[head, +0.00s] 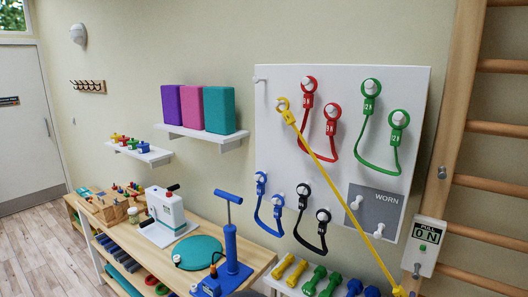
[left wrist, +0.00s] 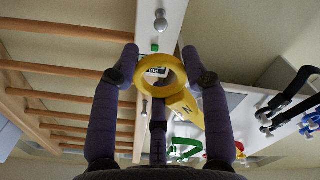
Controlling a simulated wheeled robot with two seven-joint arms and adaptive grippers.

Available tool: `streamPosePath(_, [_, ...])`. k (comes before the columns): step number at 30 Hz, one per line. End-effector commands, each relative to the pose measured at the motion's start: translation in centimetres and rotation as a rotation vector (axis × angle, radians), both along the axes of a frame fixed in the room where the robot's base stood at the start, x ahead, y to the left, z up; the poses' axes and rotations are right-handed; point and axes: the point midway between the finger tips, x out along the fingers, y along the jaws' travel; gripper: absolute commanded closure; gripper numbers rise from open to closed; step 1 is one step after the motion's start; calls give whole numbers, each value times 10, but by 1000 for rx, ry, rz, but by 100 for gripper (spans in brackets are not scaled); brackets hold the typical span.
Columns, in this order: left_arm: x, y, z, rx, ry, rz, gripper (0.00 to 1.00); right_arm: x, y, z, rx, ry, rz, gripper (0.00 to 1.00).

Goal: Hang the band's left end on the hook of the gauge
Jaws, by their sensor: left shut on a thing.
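The yellow band (head: 318,155) runs taut from a peg at the board's upper left down to the right. Its upper end ring is on that peg. Its other end, a yellow ring (left wrist: 177,99), is between the fingers of my left gripper (left wrist: 160,54), which is shut on it. The gauge (head: 429,247) is a white box with a "PULL" display and a green button on the wooden upright. Its metal hook (head: 417,270) is at its lower end; the left wrist view shows the hook (left wrist: 160,20) beyond the ring, apart from it in the picture. My right gripper is in neither view.
The white board (head: 340,80) carries red, green, blue and black bands and a grey "WORN" patch (head: 376,206). Wooden wall bars (head: 497,128) stand at the right. Dumbbells (head: 315,280) lie below the board. A bench (head: 262,254) with a blue pump (head: 231,255) stands left.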

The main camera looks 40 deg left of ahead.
Motion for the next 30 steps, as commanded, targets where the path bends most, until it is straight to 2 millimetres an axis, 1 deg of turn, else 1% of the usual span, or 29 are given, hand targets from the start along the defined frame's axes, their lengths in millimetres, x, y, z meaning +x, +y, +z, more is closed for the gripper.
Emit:
streamPosePath(14, [2,-1,-2,1,4,-3,100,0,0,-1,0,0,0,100])
streamPosePath(30, [33,-1,-3,1,5,-3,100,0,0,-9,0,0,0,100])
